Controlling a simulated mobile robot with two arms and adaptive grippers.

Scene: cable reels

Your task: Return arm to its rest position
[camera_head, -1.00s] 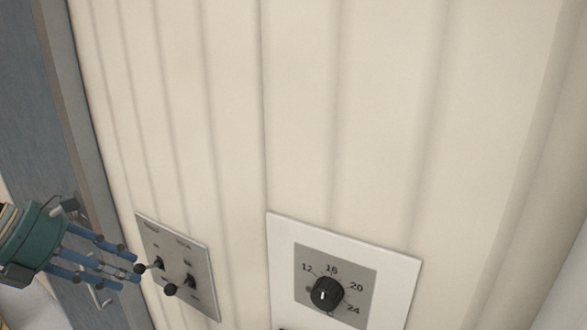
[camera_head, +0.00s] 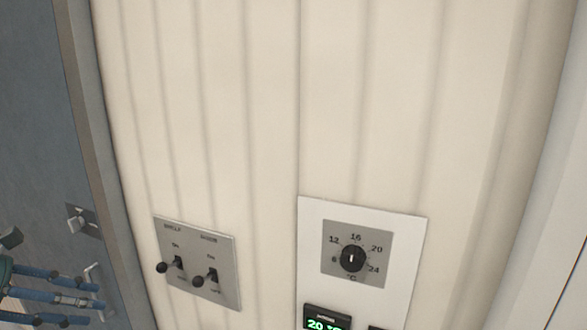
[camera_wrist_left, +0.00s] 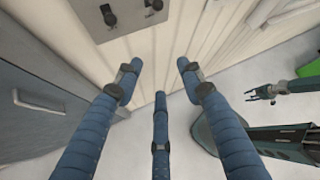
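My left gripper (camera_head: 92,302) shows at the lower left of the head view, with its fingers pointing right and clear of the switch panel. In the left wrist view its three blue fingers (camera_wrist_left: 160,78) are spread, with nothing between them. The left arm itself is mostly out of view. What looks like my right gripper (camera_wrist_left: 262,92) shows small at the right of the left wrist view; I cannot tell how far its fingers are open.
A grey panel with two toggle switches (camera_head: 197,262) and a white plate with a black dial (camera_head: 352,258) sit on the cream ribbed wall (camera_head: 270,100). A green display (camera_head: 326,322) shows below. A blue-grey door (camera_head: 40,120) with a handle (camera_head: 93,280) stands at left.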

